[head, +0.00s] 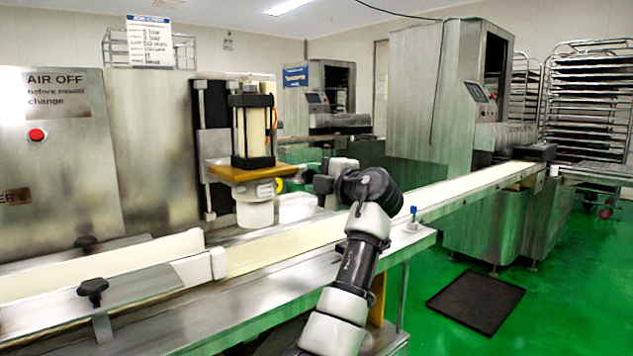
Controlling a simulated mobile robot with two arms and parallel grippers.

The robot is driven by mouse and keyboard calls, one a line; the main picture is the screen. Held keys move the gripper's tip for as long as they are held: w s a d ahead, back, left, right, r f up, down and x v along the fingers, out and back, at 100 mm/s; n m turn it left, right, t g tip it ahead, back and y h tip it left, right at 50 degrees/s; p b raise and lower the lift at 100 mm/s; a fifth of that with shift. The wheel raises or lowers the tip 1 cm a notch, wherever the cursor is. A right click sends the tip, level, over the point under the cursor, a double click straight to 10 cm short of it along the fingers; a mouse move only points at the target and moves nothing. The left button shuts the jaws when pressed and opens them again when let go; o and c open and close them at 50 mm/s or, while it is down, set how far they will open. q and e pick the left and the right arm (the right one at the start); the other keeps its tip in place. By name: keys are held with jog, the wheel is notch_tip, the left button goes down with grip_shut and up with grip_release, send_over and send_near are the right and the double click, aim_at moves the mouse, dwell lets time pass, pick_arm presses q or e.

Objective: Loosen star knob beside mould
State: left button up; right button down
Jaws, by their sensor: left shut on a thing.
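The mould (255,213) is a white cylinder under an orange plate (243,171) on the machine's front. My left gripper (294,178) reaches in from the right side of the plate, its fingers level with the plate's edge. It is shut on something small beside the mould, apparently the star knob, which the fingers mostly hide. My right gripper is not in view.
A pale conveyor belt (450,195) runs past below the mould to the back right. A small blue-topped post (413,214) stands right of my arm. A dark mat (477,301) lies on the green floor.

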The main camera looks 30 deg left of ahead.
pick_arm(q)
jog(key=shift+f, duration=0.15)
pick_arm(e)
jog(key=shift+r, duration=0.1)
pick_arm(q)
jog(key=o, duration=0.9)
jog(key=p+v, duration=0.1)
jog(key=v, duration=1)
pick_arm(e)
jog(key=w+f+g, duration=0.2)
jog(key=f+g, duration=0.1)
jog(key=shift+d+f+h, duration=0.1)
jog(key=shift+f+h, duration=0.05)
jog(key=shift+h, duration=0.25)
